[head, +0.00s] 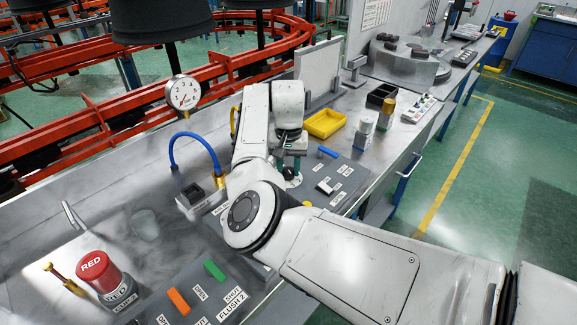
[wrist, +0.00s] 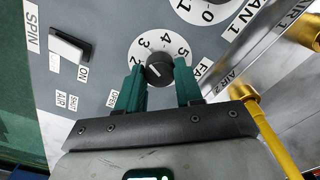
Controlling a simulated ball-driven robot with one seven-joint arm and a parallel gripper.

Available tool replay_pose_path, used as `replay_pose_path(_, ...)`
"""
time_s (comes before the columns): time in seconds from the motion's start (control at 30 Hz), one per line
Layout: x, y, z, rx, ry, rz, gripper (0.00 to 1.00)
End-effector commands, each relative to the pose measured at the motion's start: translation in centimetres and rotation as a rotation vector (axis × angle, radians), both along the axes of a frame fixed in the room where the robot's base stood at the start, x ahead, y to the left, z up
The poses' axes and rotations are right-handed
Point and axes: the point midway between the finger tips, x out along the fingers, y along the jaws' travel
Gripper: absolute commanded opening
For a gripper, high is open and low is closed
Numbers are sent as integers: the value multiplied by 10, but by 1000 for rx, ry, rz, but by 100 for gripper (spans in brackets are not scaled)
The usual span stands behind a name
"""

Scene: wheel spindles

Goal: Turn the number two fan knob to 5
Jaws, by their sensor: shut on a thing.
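In the wrist view the number two fan knob (wrist: 156,68) is a small black round knob with a white pointer mark, on a white dial (wrist: 170,33) with printed numbers. The 5 lies at the dial's right side; I cannot read surely which number the mark points to. My gripper (wrist: 158,76) has its two green fingers on either side of the knob and is shut on it. The dial's fan label is partly hidden by the right finger. In the head view my arm hides the knob, and only a bit of the gripper (head: 291,166) shows.
The fan 1 dial (wrist: 208,12) is close by at the upper right. A spin switch (wrist: 70,46) sits left. A yellow air hose (wrist: 262,130) with brass fitting runs close to my gripper's right side. A yellow bin (head: 326,124) stands on the bench behind.

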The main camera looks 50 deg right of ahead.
Motion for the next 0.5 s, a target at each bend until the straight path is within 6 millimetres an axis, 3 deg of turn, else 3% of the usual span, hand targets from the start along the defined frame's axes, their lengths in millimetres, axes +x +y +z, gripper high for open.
replay_pose_path(0.13,0,0,0,0,0,0,5)
replay_pose_path(0.5,0,0,1,-1,2,-78,5)
